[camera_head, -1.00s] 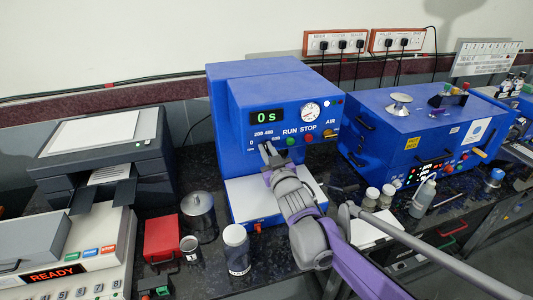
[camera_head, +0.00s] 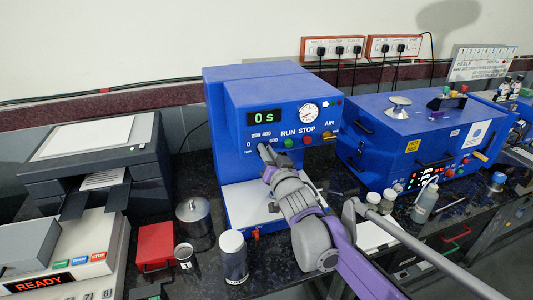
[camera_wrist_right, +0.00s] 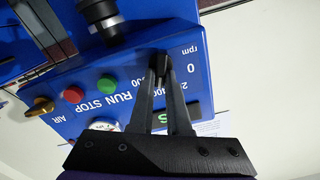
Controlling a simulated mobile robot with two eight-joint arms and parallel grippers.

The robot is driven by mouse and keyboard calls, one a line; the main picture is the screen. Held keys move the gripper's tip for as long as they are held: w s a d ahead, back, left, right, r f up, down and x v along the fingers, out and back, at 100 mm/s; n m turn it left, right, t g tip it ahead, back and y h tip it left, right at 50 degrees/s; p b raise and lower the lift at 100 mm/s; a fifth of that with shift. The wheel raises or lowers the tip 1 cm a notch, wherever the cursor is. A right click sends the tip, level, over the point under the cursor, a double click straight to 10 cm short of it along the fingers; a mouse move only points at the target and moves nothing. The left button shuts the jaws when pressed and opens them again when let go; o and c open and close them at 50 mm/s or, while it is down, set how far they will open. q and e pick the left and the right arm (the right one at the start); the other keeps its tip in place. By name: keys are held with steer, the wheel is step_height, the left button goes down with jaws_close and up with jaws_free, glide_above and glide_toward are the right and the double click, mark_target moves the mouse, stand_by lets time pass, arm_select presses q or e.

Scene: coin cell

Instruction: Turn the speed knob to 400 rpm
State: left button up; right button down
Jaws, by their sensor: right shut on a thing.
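The blue machine (camera_head: 222,125) has a speed scale marked 0, 200, 400 and 600 rpm on its front, below a green display (camera_head: 264,117) reading "0 s". My right gripper (camera_head: 264,150) is at the knob position under this scale, its arm coming in from the lower right. In the right wrist view my right gripper (camera_wrist_right: 160,62) has its fingertips close together on the small dark speed knob (camera_wrist_right: 159,55). The fingers cover most of the knob and part of the scale, so I cannot read its pointer. My left gripper is not in view.
The green RUN button (camera_head: 289,143) and red STOP button (camera_head: 308,141) sit just right of the gripper. A metal pot (camera_head: 194,214) and white-lidded jar (camera_head: 232,255) stand left of my arm.

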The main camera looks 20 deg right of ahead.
stand_by(0.4)
steer(key=c, duration=0.9)
jaws_free()
steer(key=s, duration=1)
steer(key=shift+s+d+b, duration=0.15)
steer(key=shift+s+b, duration=0.2)
steer(key=shift+s, duration=0.05)
steer(key=s+f+n+g+p, duration=0.1)
steer(key=s+f+g, duration=0.3)
steer(key=s+f, duration=0.3)
steer(key=s+f+n+g+p, duration=0.1)
steer(key=s+f+g, duration=0.3)
steer(key=s+f, duration=0.4)
steer(key=s+f+n+g+p, duration=0.1)
steer(key=s+f+g, duration=0.3)
steer(key=s+f, duration=0.4)
steer(key=shift+s+a+n+g+h, duration=0.3)
steer(key=shift+s+a+n, duration=0.1)
steer(key=shift+s+n, duration=0.3)
